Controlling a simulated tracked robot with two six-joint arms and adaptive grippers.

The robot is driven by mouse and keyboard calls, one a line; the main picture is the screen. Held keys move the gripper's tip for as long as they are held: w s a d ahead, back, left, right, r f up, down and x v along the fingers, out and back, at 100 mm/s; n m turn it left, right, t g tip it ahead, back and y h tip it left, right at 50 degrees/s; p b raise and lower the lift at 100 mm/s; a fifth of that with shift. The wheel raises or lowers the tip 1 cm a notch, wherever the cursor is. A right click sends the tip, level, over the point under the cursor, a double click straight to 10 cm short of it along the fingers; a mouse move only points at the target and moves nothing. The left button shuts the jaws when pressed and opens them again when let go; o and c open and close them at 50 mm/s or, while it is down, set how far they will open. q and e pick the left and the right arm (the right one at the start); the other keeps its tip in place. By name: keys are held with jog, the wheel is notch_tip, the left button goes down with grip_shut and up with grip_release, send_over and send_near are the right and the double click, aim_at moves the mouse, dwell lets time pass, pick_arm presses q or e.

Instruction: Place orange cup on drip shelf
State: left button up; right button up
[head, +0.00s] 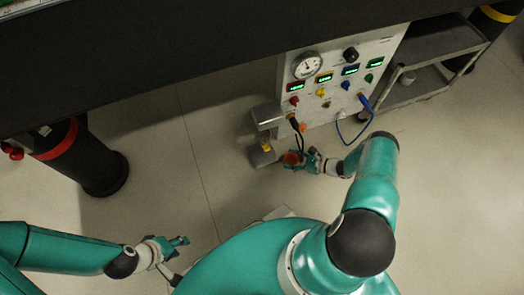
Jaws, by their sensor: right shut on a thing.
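The orange cup (291,158) shows small at my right gripper (300,160), below the front panel. My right gripper is shut on it, and its fingers hide part of it. A grey bracket-like shelf (264,157) sticks out at the panel's lower left, just left of the cup. I cannot tell whether the cup touches it. A small yellow item (266,144) is between the shelf and the block above it. My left gripper (182,241) is at the lower left, apart from everything, with its fingers spread and empty.
The instrument panel (325,105) carries a gauge, displays, knobs and a looping blue cable (355,130). A dark cable hangs close above my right gripper. A grey cart (425,65) stands at the right. A black post (95,160) stands at the left. The floor between is clear.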

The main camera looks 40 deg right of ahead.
jog(key=w+a, duration=0.1)
jog(key=w, duration=0.1)
jog(key=w+a, duration=0.1)
jog(key=w, duration=0.1)
jog(key=w+a, duration=0.2)
jog(key=shift+w+b, duration=0.25)
jog(key=shift+b, duration=0.1)
jog(key=w+a, duration=0.1)
jog(key=w, duration=0.1)
jog(key=w+a, duration=0.1)
jog(key=shift+w+a+b, duration=0.2)
jog(key=shift+w+b, duration=0.15)
jog(key=shift+w+a+f+b, duration=0.1)
jog(key=shift+w+f+b, duration=0.05)
jog(key=shift+f+b, duration=0.15)
jog(key=shift+f, duration=0.2)
jog(key=o, duration=0.8)
jog(key=shift+r, duration=0.1)
jog(key=shift+o, duration=0.2)
jog(key=shift+r, duration=0.2)
